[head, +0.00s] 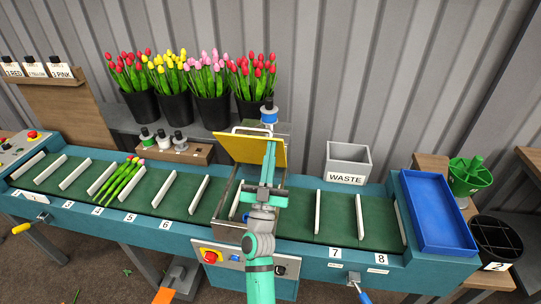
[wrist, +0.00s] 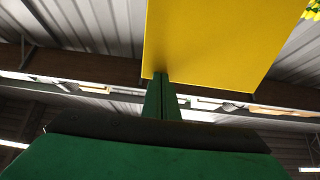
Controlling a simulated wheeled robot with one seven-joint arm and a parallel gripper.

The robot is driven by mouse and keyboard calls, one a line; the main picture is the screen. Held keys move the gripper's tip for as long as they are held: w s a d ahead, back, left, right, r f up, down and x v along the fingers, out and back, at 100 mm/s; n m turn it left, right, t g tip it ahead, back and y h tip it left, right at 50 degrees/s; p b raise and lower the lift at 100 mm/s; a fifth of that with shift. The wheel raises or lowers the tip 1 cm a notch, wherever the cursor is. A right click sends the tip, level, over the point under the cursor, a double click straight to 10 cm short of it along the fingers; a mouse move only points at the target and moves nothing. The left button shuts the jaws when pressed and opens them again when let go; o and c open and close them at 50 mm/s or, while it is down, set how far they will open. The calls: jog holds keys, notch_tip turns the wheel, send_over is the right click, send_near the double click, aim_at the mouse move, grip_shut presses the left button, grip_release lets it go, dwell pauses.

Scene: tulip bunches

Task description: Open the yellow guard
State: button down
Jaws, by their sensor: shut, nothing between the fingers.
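The yellow guard (head: 234,149) stands tilted up above the boxed station in the middle of the conveyor, with the opening below it exposed. Its pale handle (head: 240,129) shows along the top edge. My gripper (head: 270,146) is shut and empty, pointing up in front of the guard's right part and hiding some of it. In the wrist view the shut fingertips (wrist: 160,78) overlap the lower edge of the yellow guard (wrist: 210,45); I cannot tell whether they touch it.
Tulip buckets (head: 175,104) stand behind the conveyor. A tulip bunch (head: 121,180) lies on the belt at left. A grey waste bin (head: 347,160) and a blue tray (head: 437,213) are at right. A stamp-like bottle (head: 269,113) stands behind the guard.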

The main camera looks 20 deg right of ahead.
jog(key=shift+a+f, duration=0.1)
jog(key=s+r+v, duration=0.1)
jog(key=v, duration=1.2)
jog(key=shift+s+a, duration=0.35)
jog(key=shift+a, duration=0.1)
jog(key=shift+f, duration=0.1)
jog(key=s+a+f+n+y, duration=0.5)
jog(key=s+a+f+y, duration=0.45)
jog(key=s+f, duration=0.3)
jog(key=s+a+f+g+y, duration=0.1)
jog(key=s+a+g, duration=0.1)
jog(key=s, duration=0.5)
jog(key=s+a+f+n+g+y, duration=0.1)
jog(key=s+a, duration=0.3)
jog(key=s, duration=0.4)
jog(key=s+a+f+g+y, duration=0.3)
jog(key=s, duration=0.5)
jog(key=shift+a+n, duration=0.25)
jog(key=shift+n, duration=0.15)
jog(key=shift+w, duration=0.15)
